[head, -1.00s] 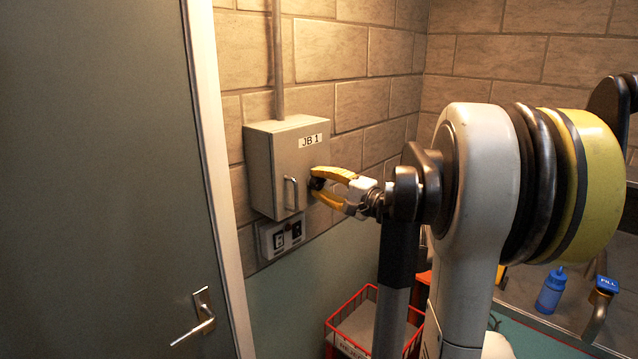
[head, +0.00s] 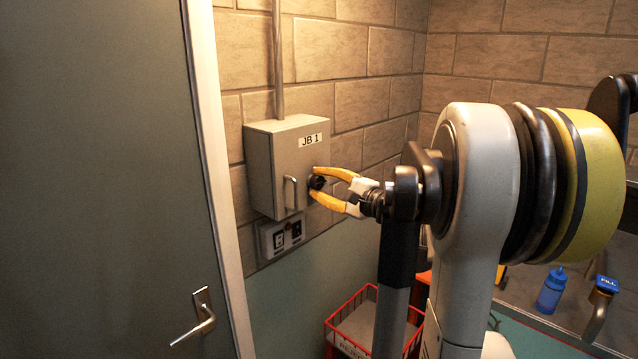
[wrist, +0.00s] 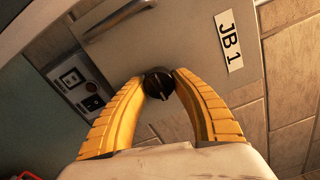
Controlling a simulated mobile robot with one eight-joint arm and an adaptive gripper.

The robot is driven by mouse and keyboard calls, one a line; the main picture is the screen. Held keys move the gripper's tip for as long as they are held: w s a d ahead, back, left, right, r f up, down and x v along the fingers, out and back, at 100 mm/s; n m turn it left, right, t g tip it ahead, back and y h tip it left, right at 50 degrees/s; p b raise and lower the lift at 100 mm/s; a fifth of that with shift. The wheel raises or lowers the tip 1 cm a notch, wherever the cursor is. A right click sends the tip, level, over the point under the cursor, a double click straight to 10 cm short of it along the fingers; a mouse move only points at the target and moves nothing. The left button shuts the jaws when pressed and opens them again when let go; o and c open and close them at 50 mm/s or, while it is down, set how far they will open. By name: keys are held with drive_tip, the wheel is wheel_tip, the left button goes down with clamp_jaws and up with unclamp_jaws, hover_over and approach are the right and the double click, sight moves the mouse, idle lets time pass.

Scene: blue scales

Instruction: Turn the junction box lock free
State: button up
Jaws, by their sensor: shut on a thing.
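The junction box (head: 290,165) is a grey metal cabinet on the brick wall, labelled JB 1, with its door closed. Its lock (head: 317,182) is a round black knob at the right side of the door. In the wrist view the lock (wrist: 159,83) sits between the yellow fingertips, its ridge running near upright and slightly tilted. My gripper (head: 318,183) has its two yellow fingers shut on the lock from either side. It also shows in the wrist view (wrist: 160,80). The bar handle (head: 291,192) of the box is left of the lock and apart from my fingers.
A switch and socket panel (head: 283,236) is under the box. A grey door (head: 100,180) with a lever handle (head: 203,318) stands at the left. A red wire basket (head: 345,335) is below. A blue bottle (head: 551,290) stands at the right.

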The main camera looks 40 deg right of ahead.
drive_tip(key=o, duration=1.2)
drive_tip(key=shift+s, duration=0.1)
drive_tip(key=s, duration=1.1)
drive_tip(key=shift+s+d, duration=0.4)
drive_tip(key=shift+d, duration=0.05)
